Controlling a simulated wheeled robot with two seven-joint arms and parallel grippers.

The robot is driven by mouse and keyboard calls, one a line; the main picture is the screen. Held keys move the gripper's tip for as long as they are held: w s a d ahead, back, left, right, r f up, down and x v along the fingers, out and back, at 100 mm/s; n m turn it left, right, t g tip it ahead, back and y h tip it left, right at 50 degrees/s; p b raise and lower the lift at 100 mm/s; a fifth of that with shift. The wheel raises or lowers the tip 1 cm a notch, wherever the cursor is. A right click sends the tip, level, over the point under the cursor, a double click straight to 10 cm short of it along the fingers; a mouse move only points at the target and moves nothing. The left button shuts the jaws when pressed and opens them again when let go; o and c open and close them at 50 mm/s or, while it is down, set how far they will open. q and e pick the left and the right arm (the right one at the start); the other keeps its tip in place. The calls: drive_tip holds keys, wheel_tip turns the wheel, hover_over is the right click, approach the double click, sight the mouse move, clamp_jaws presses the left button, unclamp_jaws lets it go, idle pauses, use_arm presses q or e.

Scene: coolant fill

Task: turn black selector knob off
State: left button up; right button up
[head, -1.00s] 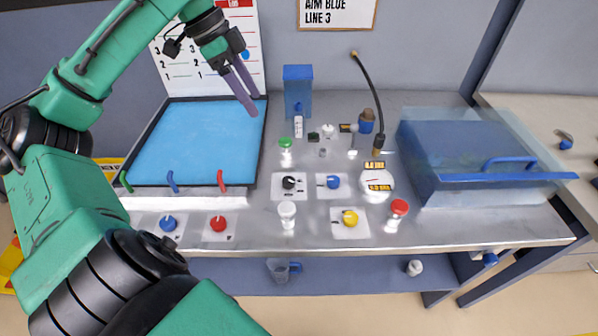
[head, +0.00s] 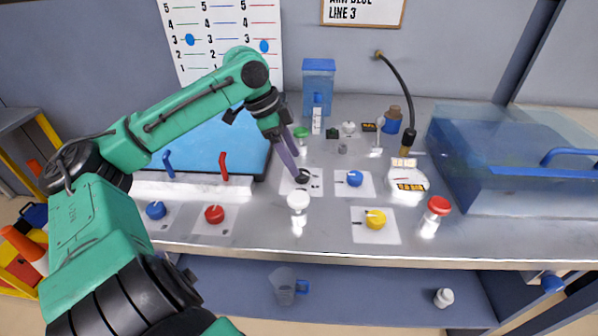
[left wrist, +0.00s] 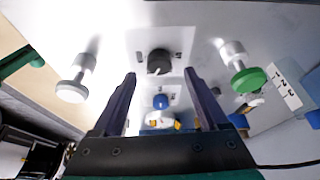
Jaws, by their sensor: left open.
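The black selector knob (head: 303,176) sits on a white plate on the metal bench, left of the blue knob. In the left wrist view the black knob (left wrist: 159,61) shows ahead of and between the fingertips, with clear gaps to both. My left gripper (head: 290,165) points down at the knob, and its purple fingers partly cover the plate in the head view. In the left wrist view its two fingers (left wrist: 159,78) are apart and empty. Whether a finger touches the knob cannot be told. My right gripper is not in view.
A white-capped bottle (head: 298,205) stands just in front of the knob and a green-capped bottle (head: 301,135) behind it. Blue (head: 355,178), yellow (head: 375,219) and red (head: 214,214) knobs are nearby. A clear blue tank (head: 480,170) stands at the right.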

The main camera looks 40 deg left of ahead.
sight(301, 172)
use_arm(q)
drive_tip(key=p+x, duration=0.1)
drive_tip(key=x, duration=0.2)
drive_tip(key=shift+d+f, duration=0.15)
drive_tip(key=shift+f, duration=0.15)
drive_tip(key=shift+w+f, duration=0.15)
drive_tip(key=shift+f, duration=0.05)
